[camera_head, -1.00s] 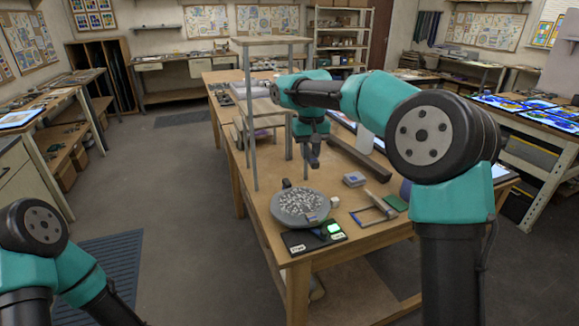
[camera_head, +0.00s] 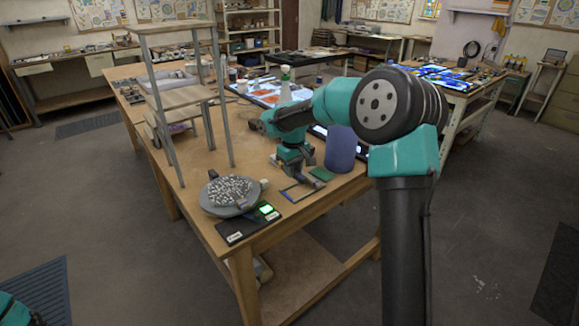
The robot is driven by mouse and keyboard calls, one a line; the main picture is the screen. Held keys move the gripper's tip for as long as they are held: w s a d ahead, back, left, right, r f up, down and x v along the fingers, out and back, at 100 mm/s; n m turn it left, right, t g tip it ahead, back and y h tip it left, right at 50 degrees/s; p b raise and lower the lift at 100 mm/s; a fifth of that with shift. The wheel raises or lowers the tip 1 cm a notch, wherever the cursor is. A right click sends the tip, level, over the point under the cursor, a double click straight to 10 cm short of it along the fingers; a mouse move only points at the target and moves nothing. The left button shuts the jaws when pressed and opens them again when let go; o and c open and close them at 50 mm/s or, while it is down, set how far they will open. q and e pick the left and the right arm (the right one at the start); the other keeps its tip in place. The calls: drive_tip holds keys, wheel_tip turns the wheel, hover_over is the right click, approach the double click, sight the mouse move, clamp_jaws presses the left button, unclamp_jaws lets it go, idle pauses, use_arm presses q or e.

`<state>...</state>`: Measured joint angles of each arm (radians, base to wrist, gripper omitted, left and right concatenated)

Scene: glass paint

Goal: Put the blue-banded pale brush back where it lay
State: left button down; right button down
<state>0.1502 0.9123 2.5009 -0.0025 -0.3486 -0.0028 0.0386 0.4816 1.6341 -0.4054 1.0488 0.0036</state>
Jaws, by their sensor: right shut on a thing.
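My right gripper (camera_head: 296,176) is low over the near part of the wooden table (camera_head: 190,178), just behind a small blue-edged frame (camera_head: 292,193) lying there. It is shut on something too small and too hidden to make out. I cannot pick out the blue-banded pale brush with certainty. My left gripper is out of view; only a bit of my left arm shows in the bottom left corner.
A round grey dish of pale pieces (camera_head: 208,203) stands at the table's near left, by a black unit with a lit green screen (camera_head: 266,209). A blue-grey cylinder (camera_head: 341,148) stands right of my gripper, with a green pad (camera_head: 321,174) before it. A shelf frame (camera_head: 172,98) rises left.

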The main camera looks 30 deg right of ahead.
hover_over(293, 192)
drive_tip(key=shift+w+f, duration=0.1)
drive_tip(key=shift+f, duration=2.3)
drive_tip(key=shift+f, duration=0.6)
drive_tip(key=c, duration=0.9)
unclamp_jaws()
drive_tip(key=shift+r, duration=0.15)
wheel_tip(293, 192, up, 17)
